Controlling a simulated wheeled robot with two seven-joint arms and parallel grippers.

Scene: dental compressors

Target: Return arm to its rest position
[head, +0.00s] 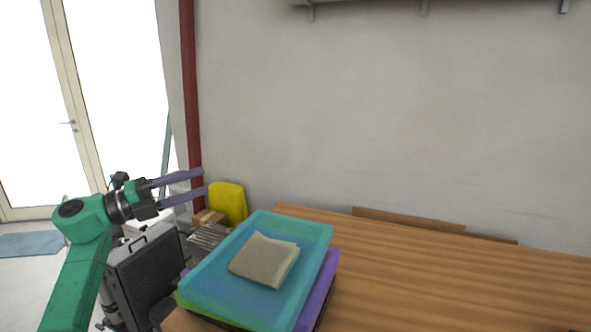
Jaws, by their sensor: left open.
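My left arm, green, comes in from the lower left. Its gripper (204,181) is at the arm's end, with two long purple-grey fingers pointing right. The fingers are apart and nothing is between them. The gripper is raised, left of the table and up and to the left of the tray stack in the picture. My right gripper is not in view.
A wooden table (440,275) stands against the wall, its right part bare. On its left end, a blue tray (215,285) tops stacked trays and holds a folded beige cloth (265,259). A yellow object (228,203) and a black case (147,275) are nearby.

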